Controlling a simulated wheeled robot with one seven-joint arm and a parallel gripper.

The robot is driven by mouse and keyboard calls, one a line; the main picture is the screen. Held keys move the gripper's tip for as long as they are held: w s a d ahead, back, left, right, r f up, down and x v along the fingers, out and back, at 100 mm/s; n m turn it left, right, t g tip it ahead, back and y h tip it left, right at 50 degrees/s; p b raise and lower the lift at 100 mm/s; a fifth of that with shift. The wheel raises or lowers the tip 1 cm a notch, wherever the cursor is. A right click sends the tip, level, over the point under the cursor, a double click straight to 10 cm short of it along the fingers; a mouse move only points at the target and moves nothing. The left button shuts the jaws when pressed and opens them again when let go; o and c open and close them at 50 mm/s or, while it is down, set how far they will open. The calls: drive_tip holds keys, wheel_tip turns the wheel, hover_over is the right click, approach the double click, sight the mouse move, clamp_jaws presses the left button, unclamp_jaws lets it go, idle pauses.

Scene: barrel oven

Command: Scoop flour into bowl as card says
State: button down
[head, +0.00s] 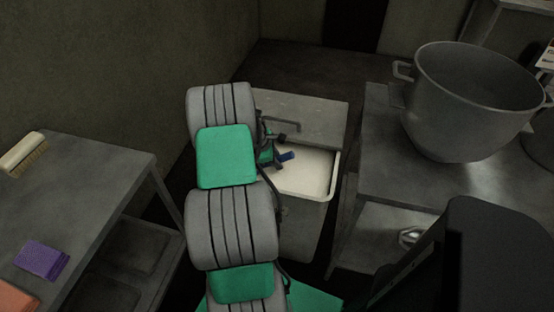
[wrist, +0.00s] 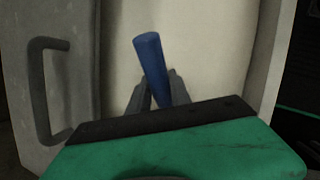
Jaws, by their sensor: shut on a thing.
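My gripper (wrist: 158,98) is shut on a blue handle (wrist: 151,62), which I take to be the scoop's handle. The blue handle also shows in the head view (head: 287,156), over the open flour bin. The rest of the scoop is hidden behind my gripper. Pale flour (head: 305,177) fills the bin (head: 337,178), and it is also below the handle in the wrist view (wrist: 215,50). I cannot tell whether the scoop touches the flour. A large grey metal bowl (head: 455,122) with side handles stands upright on the right table, apart from my gripper. No readable card shows.
The bin's lid (head: 320,115) lies at the back of the bin, with a handle on it. The right table (head: 385,150) stands close beside the bin. The left table (head: 95,185) holds a brush (head: 23,153), a purple cloth (head: 42,260) and an orange item (head: 15,298).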

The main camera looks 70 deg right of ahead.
drive_tip(key=shift+f+b, duration=0.75)
drive_tip(key=shift+f, duration=0.6)
drive_tip(key=shift+r, duration=0.2)
wheel_tip(320, 180, up, 21)
drive_tip(key=p, duration=1.7)
